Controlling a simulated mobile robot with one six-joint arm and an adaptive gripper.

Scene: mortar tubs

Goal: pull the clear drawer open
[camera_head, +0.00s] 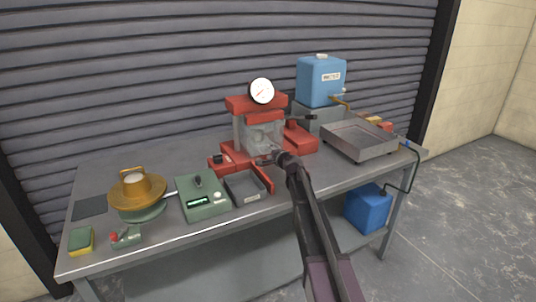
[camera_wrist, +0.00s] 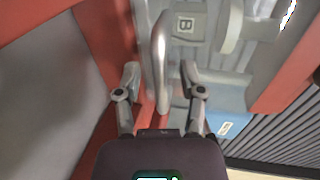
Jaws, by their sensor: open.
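The clear drawer (camera_head: 262,137) is a see-through front set in the red press-like machine (camera_head: 244,103) at the middle of the bench. In the wrist view the clear drawer (camera_wrist: 205,52) shows a label "B" and a grey bar handle (camera_wrist: 160,55). My gripper (camera_head: 270,158) is in front of the machine, partly hidden by my arm. In the wrist view my gripper (camera_wrist: 160,76) is open, with one finger on each side of the bar handle. Neither finger is visibly pressed on the bar. How far the drawer stands out cannot be told.
A second curved grey handle (camera_wrist: 232,25) is near the drawer. A green scale (camera_head: 203,198), a brass-coloured pan (camera_head: 138,190) and a dark open tray (camera_head: 246,190) stand left. A metal tray (camera_head: 360,143) and blue tank (camera_head: 321,82) stand right. A shutter closes off the back.

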